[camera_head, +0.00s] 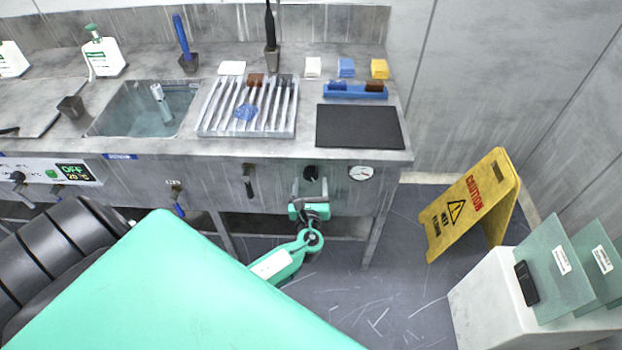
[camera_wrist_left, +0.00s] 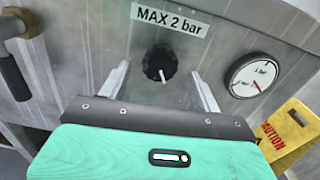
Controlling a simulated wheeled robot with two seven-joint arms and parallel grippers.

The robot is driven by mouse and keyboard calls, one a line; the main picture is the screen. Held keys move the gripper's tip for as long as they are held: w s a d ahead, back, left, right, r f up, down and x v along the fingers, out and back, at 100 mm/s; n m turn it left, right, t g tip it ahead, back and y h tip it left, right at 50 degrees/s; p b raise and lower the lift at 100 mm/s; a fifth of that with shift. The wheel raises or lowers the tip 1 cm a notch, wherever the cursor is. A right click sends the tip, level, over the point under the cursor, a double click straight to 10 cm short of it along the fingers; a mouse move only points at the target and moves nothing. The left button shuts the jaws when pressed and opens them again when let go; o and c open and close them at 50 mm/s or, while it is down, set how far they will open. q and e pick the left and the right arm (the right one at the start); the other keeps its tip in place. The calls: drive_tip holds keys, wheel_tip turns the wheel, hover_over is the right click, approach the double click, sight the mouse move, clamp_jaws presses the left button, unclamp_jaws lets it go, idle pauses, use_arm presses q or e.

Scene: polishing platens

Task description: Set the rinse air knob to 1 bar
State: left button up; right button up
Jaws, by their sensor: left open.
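The rinse air knob (camera_head: 311,173) is a round black knob on the front panel of the steel bench. In the left wrist view the knob (camera_wrist_left: 157,60) has a white mark pointing down, under a "MAX 2 bar" label (camera_wrist_left: 171,19). A round white gauge (camera_head: 361,173) sits to its right. In the wrist view the gauge (camera_wrist_left: 252,75) has a reddish needle toward its lower right; the reading is too small to tell. My left gripper (camera_head: 310,188) is open and empty, its fingers on either side of the knob without visible contact. My right gripper is out of view.
A lever handle (camera_head: 248,180) hangs left of the knob. The bench top above holds a slotted rack (camera_head: 204,125), a black mat (camera_head: 360,127) and a sink (camera_head: 118,118). A yellow caution sign (camera_head: 470,205) stands on the floor at right.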

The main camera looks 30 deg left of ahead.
use_arm(q)
drive_tip(key=shift+x, duration=1.05)
drive_tip(key=c, duration=1)
drive_tip(key=shift+o, duration=0.2)
